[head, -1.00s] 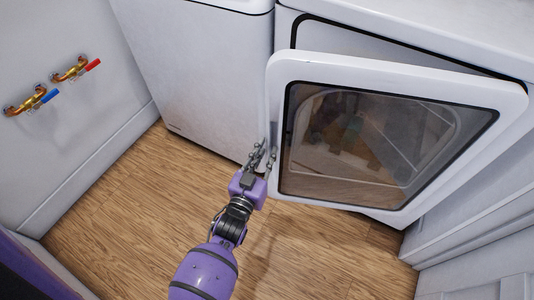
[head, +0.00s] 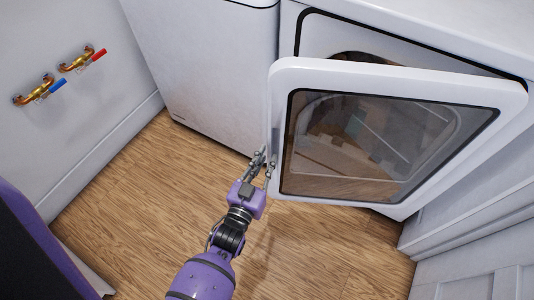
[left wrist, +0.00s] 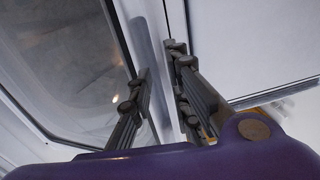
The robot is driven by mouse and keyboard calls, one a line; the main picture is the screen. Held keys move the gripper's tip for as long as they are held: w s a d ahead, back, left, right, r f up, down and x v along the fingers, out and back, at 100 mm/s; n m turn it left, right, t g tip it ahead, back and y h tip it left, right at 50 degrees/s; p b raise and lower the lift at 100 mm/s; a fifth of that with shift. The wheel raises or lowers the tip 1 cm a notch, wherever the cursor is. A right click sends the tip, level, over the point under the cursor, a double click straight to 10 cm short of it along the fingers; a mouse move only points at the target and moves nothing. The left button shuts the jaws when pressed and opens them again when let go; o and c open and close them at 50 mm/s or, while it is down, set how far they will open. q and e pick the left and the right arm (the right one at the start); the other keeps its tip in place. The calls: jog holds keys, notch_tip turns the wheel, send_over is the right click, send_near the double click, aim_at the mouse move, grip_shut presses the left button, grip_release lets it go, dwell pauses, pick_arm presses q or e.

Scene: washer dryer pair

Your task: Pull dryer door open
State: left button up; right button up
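The dryer door (head: 395,75) is a white framed panel with a dark glass window. It stands partly open, swung out from the white dryer (head: 440,40), with part of the round drum opening (head: 360,58) showing above it. My left gripper (head: 264,163) is at the door's free left edge, low down. In the left wrist view its fingers (left wrist: 162,85) lie on either side of the white door edge (left wrist: 150,40), closed on it; the exact contact is partly hidden. My right gripper is in neither view.
A white washer (head: 205,70) stands left of the dryer. Brass valves with blue and red handles (head: 60,75) are on the left wall. A white panelled surface (head: 465,220) borders the right. The wooden floor (head: 140,220) in front is clear.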

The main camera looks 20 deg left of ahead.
pick_arm(q)
jog(key=shift+s+d+p, duration=0.15)
jog(key=shift+s+p, duration=0.1)
jog(key=shift+s, duration=0.6)
jog(key=shift+s+d+p, duration=0.1)
jog(key=shift+s+p, duration=0.1)
jog(key=shift+s, duration=0.6)
